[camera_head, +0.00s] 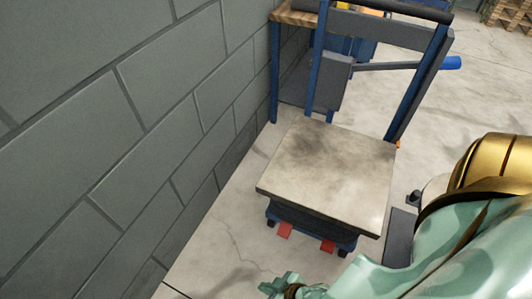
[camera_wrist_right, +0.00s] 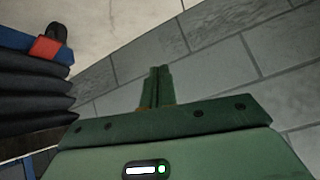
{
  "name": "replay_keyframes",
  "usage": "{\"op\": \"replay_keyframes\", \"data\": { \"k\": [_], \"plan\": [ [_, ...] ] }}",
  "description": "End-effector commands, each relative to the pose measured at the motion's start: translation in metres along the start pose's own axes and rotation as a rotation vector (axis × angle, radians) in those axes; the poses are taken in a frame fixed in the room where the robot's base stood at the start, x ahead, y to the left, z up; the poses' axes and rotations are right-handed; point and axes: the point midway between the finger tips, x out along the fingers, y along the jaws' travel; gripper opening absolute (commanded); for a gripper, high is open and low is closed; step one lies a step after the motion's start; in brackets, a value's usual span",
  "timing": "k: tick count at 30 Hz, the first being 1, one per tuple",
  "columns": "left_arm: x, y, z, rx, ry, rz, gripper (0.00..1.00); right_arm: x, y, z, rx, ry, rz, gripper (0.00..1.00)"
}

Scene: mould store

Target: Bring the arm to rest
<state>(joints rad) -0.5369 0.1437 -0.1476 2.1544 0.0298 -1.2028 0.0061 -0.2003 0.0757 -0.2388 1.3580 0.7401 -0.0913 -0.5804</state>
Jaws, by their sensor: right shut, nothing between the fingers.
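My right arm (camera_head: 440,250), pale green with a gold joint, comes in from the lower right in the head view. My right gripper (camera_head: 280,286) shows at the bottom middle, in front of the lift cart and below its platform. In the right wrist view its fingers (camera_wrist_right: 158,87) are together and hold nothing. The fingers point toward the floor and the grey block wall. My left gripper is in neither view.
A lift cart with a worn square platform (camera_head: 328,172) stands ahead, its top empty. Its black bellows (camera_wrist_right: 30,95) are close on the left in the wrist view. A grey block wall (camera_head: 110,130) runs along the left. Bare concrete floor (camera_head: 215,245) lies between.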

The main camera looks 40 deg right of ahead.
Motion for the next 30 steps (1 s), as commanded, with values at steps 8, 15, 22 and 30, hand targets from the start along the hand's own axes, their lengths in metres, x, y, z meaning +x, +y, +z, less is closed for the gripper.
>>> {"op": "replay_keyframes", "data": {
  "k": [8, 15, 22, 30],
  "plan": [
    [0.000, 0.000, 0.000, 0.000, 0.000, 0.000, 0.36, -0.002, 0.000, 0.004, -0.013, -0.017, -0.005, 0.00],
    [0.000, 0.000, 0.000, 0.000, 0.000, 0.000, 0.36, -0.002, 0.000, 0.004, -0.013, -0.016, -0.005, 0.00],
    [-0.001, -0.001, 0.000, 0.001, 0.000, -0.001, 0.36, -0.003, -0.001, 0.003, -0.019, -0.018, -0.010, 0.00],
    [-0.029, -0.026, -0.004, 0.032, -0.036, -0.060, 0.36, -0.056, -0.015, -0.027, -0.337, -0.187, -0.090, 0.00]
  ]
}}
